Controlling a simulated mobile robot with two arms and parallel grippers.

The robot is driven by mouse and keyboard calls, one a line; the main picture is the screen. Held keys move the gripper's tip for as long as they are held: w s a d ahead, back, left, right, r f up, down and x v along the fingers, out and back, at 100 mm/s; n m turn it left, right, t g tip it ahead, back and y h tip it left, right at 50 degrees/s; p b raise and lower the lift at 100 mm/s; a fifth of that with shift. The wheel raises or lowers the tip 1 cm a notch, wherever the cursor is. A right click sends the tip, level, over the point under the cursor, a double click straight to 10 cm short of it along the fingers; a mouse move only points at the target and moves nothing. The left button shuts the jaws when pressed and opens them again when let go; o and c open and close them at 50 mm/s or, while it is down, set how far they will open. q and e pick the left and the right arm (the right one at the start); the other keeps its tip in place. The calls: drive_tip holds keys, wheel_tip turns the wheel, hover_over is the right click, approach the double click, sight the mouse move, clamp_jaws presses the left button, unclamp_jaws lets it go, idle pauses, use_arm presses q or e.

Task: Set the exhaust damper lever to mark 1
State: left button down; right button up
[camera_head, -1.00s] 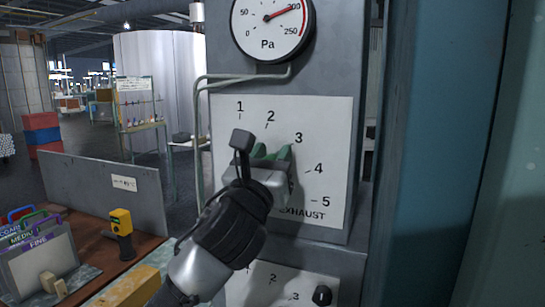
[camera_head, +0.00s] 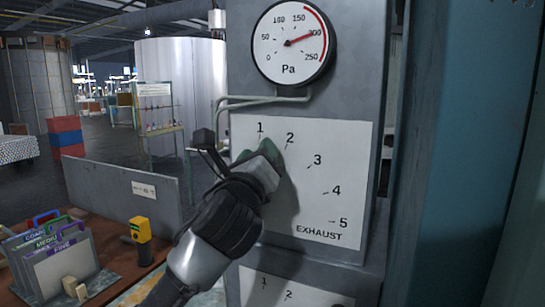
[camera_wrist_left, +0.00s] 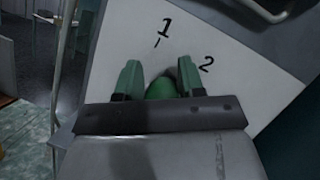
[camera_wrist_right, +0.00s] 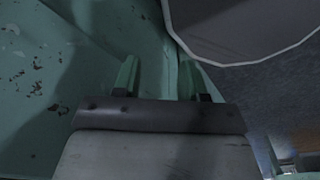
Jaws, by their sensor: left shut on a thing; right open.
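The exhaust panel (camera_head: 345,150) is a white plate with marks 1 to 5 in an arc and the word EXHAUST. My left gripper (camera_head: 257,152) is in front of it, just below mark 1 (camera_head: 260,128) and left of mark 2. In the left wrist view, the left gripper (camera_wrist_left: 160,80) is shut on the green lever knob (camera_wrist_left: 162,89), between its two green fingers. The knob is close below the tick of mark 1. The gripper hides the rest of the lever, so its exact pointing is unclear. My right gripper (camera_wrist_right: 158,76) is open and empty.
A round pressure gauge (camera_head: 290,62) sits above the panel, its needle near 200. A second numbered plate (camera_head: 290,287) is below. A bench with labelled folders (camera_head: 60,262) and a yellow device (camera_head: 140,229) is at left. A teal surface (camera_wrist_right: 60,70) is close to my right gripper.

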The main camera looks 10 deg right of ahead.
use_arm(q)
drive_tip(key=shift+w+a+n+y+p, duration=0.25)
drive_tip(key=shift+w+a+n, duration=0.2)
drive_tip(key=shift+n, duration=0.25)
drive_tip(key=shift+w+a+n+y+p, duration=0.15)
drive_tip(key=shift+w+a+n+y, duration=0.2)
drive_tip(key=shift+a+n, duration=0.25)
drive_tip(key=c, duration=0.8)
unclamp_jaws()
drive_tip(key=shift+s, duration=0.1)
drive_tip(key=shift+r, duration=0.1)
